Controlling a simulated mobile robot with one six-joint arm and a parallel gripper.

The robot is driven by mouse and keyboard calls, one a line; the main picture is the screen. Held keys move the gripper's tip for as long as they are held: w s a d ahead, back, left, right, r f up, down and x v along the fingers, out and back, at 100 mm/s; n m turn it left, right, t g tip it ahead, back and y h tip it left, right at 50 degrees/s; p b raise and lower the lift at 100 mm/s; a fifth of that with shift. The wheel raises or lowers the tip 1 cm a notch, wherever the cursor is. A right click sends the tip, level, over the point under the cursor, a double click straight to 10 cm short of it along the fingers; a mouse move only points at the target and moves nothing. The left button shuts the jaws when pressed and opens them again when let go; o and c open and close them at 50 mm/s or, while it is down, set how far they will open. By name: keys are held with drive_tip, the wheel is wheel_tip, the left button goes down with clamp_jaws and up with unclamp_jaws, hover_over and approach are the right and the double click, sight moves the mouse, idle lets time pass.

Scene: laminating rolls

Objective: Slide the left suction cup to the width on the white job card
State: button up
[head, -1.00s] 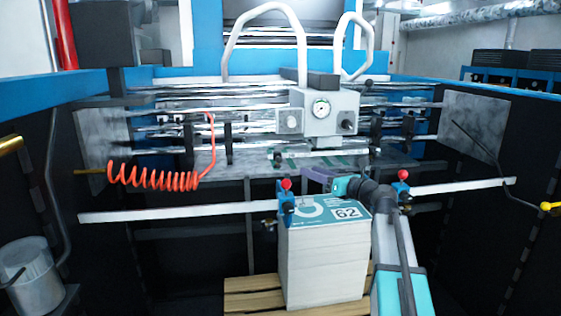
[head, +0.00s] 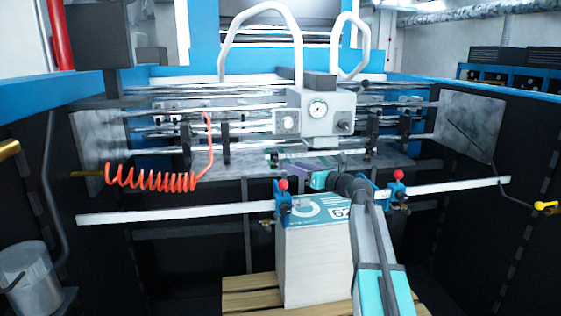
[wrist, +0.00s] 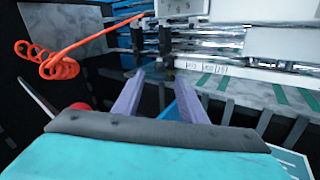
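The left suction cup unit (head: 284,204) is a blue block with a red knob on the white rail (head: 180,213), above the paper stack's left part. Its red knob (wrist: 80,106) shows partly behind my gripper in the wrist view. The right suction cup unit (head: 396,190) also has a red knob. A white card marked 62 (head: 338,212) lies on the stack's teal top sheet, partly covered by my arm. My gripper (head: 300,170) is just right of the left knob and apart from it. In the wrist view, its purple fingers (wrist: 157,90) are apart with nothing held.
The paper stack (head: 314,262) stands on a wooden pallet (head: 250,296). A grey box with a gauge (head: 320,112) and a green-striped shelf are behind. An orange coiled hose (head: 150,181) hangs at left. A white strip with figures (wrist: 200,68) shows in the wrist view.

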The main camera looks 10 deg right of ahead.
sight(278, 160)
drive_tip(key=p+x, duration=0.1)
drive_tip(key=x, duration=0.6)
drive_tip(key=shift+w+p, duration=0.2)
drive_tip(key=shift+p, duration=0.1)
drive_tip(key=shift+a, duration=0.1)
clamp_jaws()
